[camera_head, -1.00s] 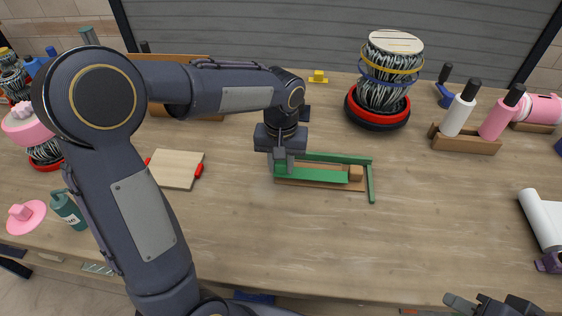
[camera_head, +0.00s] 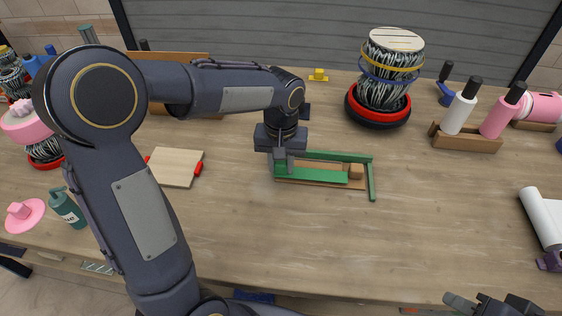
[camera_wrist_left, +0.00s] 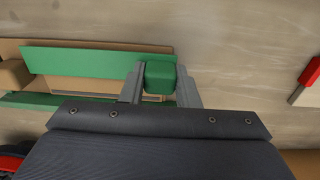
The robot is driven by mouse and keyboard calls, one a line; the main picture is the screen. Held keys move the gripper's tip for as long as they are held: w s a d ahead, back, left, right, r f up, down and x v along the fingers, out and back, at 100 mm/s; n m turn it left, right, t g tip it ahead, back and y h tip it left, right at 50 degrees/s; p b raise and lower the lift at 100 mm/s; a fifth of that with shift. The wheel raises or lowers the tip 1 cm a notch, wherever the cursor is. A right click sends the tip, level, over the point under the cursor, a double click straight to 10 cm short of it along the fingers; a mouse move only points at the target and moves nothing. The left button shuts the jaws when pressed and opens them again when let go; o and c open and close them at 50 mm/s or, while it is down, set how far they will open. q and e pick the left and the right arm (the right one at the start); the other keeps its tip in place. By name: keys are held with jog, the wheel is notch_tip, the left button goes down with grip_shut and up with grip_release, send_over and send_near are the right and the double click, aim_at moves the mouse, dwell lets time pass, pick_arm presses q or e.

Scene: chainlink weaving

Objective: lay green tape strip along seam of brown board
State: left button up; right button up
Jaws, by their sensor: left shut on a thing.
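The brown board (camera_head: 325,185) lies flat on the table near the middle of the head view. A green strip (camera_head: 322,175) lies along its near side, and it also shows in the wrist view (camera_wrist_left: 90,62). A second green strip (camera_head: 340,157) runs along the far side, and a short one (camera_head: 371,182) lies across the right end. My left gripper (camera_head: 282,162) is at the board's left end, its fingers shut on a green block (camera_wrist_left: 160,76) at the near strip's end. Whether block and strip are joined is unclear. My right gripper (camera_head: 482,305) is at the bottom right, partly cut off.
A small brown block (camera_head: 355,173) sits at the board's right end. A pale board with red ends (camera_head: 177,169) lies to the left. A drum (camera_head: 390,75) in a red-black ring stands behind, and a wooden bottle holder (camera_head: 465,144) at the right. The table in front is clear.

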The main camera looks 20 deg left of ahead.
pick_arm(q)
jog(key=o, duration=1)
jog(key=shift+r, duration=0.1)
notch_tip(320, 180, up, 7)
jog(key=shift+r, duration=0.35)
